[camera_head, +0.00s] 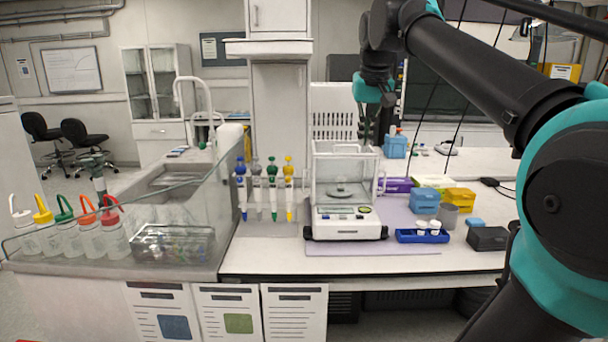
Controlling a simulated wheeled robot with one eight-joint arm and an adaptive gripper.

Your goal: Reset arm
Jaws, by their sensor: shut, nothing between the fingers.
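My gripper (370,128) hangs from my black and teal arm, which reaches in from the right side of the camera_head view. It points down above the back of the bench, behind and to the right of the glass-walled balance (345,226) in the picture. Its fingers are small and dark here; they are shut with nothing between them. No object hangs from it.
The white bench (262,258) holds a rack of pipettes (271,200), blue boxes (425,202), yellow boxes (459,199), a blue tray (422,237) and a black box (487,238).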

